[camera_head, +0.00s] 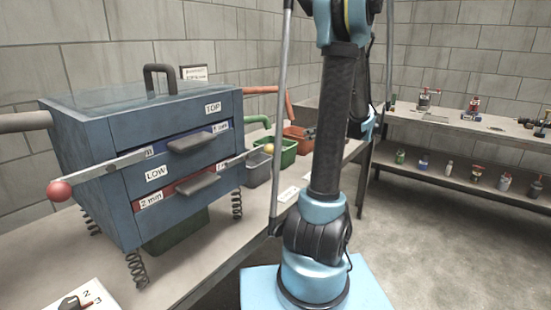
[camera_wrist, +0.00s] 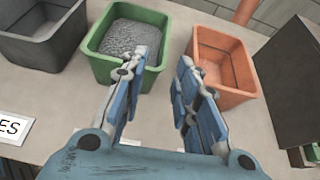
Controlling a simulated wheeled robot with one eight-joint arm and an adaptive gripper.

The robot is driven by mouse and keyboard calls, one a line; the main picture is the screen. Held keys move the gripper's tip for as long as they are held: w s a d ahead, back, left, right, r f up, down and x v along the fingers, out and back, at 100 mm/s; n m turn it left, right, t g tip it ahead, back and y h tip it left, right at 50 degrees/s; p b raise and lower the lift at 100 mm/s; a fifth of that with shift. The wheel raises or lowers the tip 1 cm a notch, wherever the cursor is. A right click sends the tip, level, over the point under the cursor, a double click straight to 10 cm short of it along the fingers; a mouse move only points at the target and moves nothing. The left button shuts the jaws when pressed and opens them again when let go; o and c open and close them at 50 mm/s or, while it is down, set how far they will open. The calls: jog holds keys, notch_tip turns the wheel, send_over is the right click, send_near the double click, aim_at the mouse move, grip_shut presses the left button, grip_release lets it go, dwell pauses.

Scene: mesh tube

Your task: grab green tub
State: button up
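A green tub (camera_wrist: 99,67) filled with grey granular material stands on the bench in the wrist view. It also shows in the head view (camera_head: 288,152), partly hidden behind my arm. My gripper (camera_wrist: 164,62) is open and empty, with its fingers spread apart. Its left finger overlaps the right part of the green tub in the picture. Its right finger overlaps the left edge of the orange tub. I cannot tell whether either finger touches a tub. In the head view my gripper is hidden behind my arm.
An orange tub (camera_wrist: 238,92) stands right of the green one, and a dark grey tub (camera_wrist: 40,48) stands left. A dark box (camera_wrist: 294,75) is at the far right. A blue sieve machine (camera_head: 150,150) on springs fills the bench's left. Shelves (camera_head: 460,180) stand at right.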

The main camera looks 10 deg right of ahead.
jog(key=shift+m, duration=0.3)
jog(key=x, duration=1.1)
jog(key=w+x, duration=0.1)
jog(key=x, duration=0.5)
jog(key=shift+d+r, duration=0.2)
jog(key=shift+d, duration=0.1)
grip_shut()
